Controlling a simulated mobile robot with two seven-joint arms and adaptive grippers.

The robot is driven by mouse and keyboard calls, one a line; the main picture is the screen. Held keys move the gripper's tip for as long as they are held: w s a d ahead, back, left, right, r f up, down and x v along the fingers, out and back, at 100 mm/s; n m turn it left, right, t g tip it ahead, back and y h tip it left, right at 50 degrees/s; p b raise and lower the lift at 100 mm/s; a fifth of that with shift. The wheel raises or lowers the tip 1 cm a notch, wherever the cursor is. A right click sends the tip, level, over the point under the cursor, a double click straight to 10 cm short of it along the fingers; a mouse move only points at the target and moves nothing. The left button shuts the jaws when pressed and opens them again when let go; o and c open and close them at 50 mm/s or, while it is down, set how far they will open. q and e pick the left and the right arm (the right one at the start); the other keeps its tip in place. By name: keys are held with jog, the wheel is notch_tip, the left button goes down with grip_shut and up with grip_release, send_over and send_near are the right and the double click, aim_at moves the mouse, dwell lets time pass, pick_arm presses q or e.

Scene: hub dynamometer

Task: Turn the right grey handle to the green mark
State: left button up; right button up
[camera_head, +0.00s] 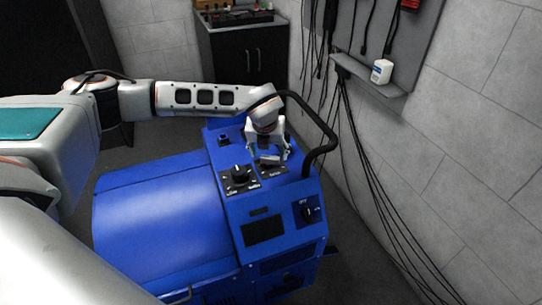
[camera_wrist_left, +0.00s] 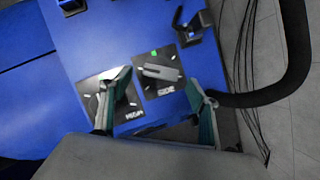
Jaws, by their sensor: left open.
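The right grey handle (camera_wrist_left: 161,71) sits on a black plate lettered "SIDE" in the left wrist view, lying roughly crosswise. A green mark (camera_wrist_left: 154,53) shows on the plate just above the handle, apart from its ends. My left gripper (camera_wrist_left: 160,78) is open, its teal-lined fingers standing to either side of the handle; contact cannot be told. In the head view my left gripper (camera_head: 272,156) hangs over the plate (camera_head: 273,169) and partly hides it. My right gripper is not in view.
Another black dial (camera_head: 309,211) is nearer the front. A curved black rail (camera_head: 322,140) rises at the right, close to my gripper. Cables hang along the wall.

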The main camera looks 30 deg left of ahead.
aim_at(270, 157)
pick_arm(q)
jog(key=shift+x, duration=1.8)
jog(key=c, duration=1.1)
jog(key=shift+m, duration=0.3)
jog(key=m+h, duration=0.1)
jog(key=m, duration=0.1)
jog(key=m+h, duration=0.1)
jog(key=m, duration=0.2)
jog(key=shift+a, duration=0.2)
jog(key=m+h, duration=0.1)
jog(key=m, duration=0.2)
jog(key=m+g+h, duration=0.1)
jog(key=m, duration=0.2)
jog(key=shift+w, duration=0.15)
jog(key=shift+m, duration=0.3)
